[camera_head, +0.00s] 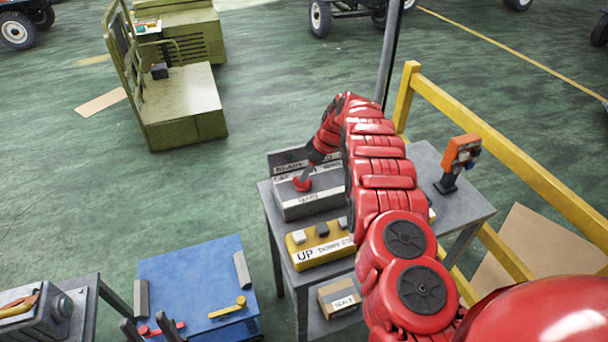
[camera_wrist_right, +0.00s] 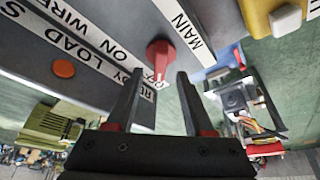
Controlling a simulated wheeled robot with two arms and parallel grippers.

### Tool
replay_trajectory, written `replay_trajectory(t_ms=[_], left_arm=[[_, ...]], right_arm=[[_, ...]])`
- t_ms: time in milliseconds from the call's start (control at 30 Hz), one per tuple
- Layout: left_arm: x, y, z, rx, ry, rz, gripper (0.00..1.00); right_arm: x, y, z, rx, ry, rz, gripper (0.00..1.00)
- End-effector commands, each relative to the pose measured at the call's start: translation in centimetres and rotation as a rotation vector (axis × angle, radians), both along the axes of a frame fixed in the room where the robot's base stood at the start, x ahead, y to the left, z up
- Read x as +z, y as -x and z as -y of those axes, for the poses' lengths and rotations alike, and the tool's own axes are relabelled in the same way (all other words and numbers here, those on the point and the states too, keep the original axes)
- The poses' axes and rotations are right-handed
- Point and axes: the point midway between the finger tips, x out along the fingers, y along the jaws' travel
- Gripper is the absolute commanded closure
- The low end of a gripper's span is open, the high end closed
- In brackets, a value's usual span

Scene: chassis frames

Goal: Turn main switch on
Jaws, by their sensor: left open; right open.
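The main switch is a red rotary knob (camera_wrist_right: 160,57) on a grey control box, beside a white MAIN label (camera_wrist_right: 180,22). In the head view the knob (camera_head: 302,184) sits on top of the grey box (camera_head: 310,205). My right gripper (camera_wrist_right: 158,88) is open, its two dark fingers pointing at the knob. The knob's lower end lies between the fingertips in the picture; I cannot tell whether they touch. In the head view my right gripper is small and partly merged with the knob. My left gripper (camera_head: 150,328) shows as two dark open fingers at the bottom left.
The box stands on a grey table (camera_head: 455,205) with a yellow UP/DOWN button box (camera_head: 312,258) in front. An orange device (camera_head: 460,155) stands at the right, near a yellow rail (camera_head: 500,150). A blue surface (camera_head: 195,280) lies at the lower left.

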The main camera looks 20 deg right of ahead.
Motion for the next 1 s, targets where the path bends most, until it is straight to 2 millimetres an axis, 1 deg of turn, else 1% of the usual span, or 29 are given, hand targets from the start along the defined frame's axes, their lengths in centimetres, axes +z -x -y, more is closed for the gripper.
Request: replay_trajectory(t_ms=[33,100,233,400,733,867,900,967,1000], left_arm=[[0.4,0.0,0.0,0.000,0.000,0.000,0.50],[-1.1,0.0,0.0,0.000,0.000,0.000,0.50],[-2.1,0.0,0.0,0.000,0.000,-0.001,0.50],[-2.5,0.0,0.0,0.000,0.000,0.000,0.50],[-2.5,0.0,0.0,0.000,0.000,-0.001,0.50],[-2.5,0.0,0.0,0.000,0.000,0.000,0.50],[-2.5,0.0,0.0,0.000,0.000,0.000,0.50],[-2.5,0.0,0.0,0.000,0.000,0.000,0.50],[-2.5,0.0,0.0,0.000,0.000,0.000,0.50]], right_arm=[[-0.3,-0.1,-0.1,0.001,0.001,0.003,0.47],[-1.9,-0.4,-0.1,0.000,0.004,0.003,0.47],[-2.7,-0.7,-0.5,0.002,0.004,0.001,0.47],[-3.0,-0.9,-0.8,0.000,0.002,0.005,0.47],[-3.0,-0.9,-1.0,0.001,0.000,0.003,0.47],[-3.0,-0.9,-1.0,0.001,0.000,0.003,0.71],[-3.0,-0.9,-1.0,0.001,0.000,0.003,0.78],[-3.0,-0.9,-1.0,0.001,0.000,0.002,0.89],[-3.0,-0.9,-1.0,0.001,0.000,0.002,0.96]])
